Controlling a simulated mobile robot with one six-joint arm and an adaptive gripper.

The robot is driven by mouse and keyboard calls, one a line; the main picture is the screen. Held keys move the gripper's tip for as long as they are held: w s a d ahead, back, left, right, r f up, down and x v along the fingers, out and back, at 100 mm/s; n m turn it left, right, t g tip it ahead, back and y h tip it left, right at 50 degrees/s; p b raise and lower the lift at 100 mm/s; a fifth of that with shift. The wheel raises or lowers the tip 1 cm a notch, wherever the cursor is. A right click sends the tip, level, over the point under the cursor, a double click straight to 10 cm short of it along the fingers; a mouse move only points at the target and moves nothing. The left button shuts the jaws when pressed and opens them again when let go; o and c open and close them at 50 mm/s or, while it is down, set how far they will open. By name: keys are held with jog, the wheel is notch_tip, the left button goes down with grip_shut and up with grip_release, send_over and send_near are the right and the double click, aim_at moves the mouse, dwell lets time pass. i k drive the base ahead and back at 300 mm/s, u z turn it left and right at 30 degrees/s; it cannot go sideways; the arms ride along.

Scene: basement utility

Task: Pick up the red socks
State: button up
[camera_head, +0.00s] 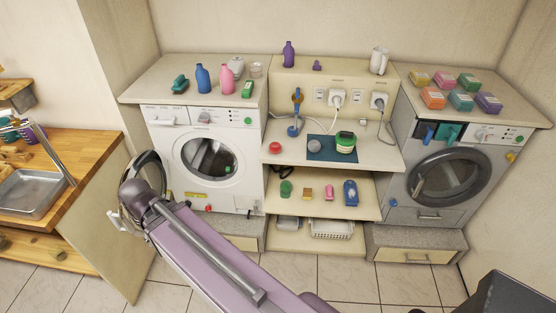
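A small rounded red bundle (275,148) sits on the left part of the middle shelf between the two machines. It looks like the red socks, but it is too small to be sure. My arm reaches from the bottom right toward the left. Its end with my gripper (118,220) is in front of the wooden counter side, left of the white washing machine (158,150). The gripper is well apart from the red bundle. Its fingers are too small and partly hidden to tell open from shut.
A blue-green mat (322,149) with a green-and-white item (345,142) lies right of the bundle. A blue upright tool (295,112) stands behind it. The lower shelf (370,195) holds several small items. A grey washing machine (410,205) stands right. Tiled floor (345,275) is clear in front.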

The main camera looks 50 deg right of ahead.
aim_at(276, 147)
jog(key=k, duration=1.35)
jog(key=z, duration=1.8)
jog(key=i, duration=1.05)
jog(key=u, duration=0.1)
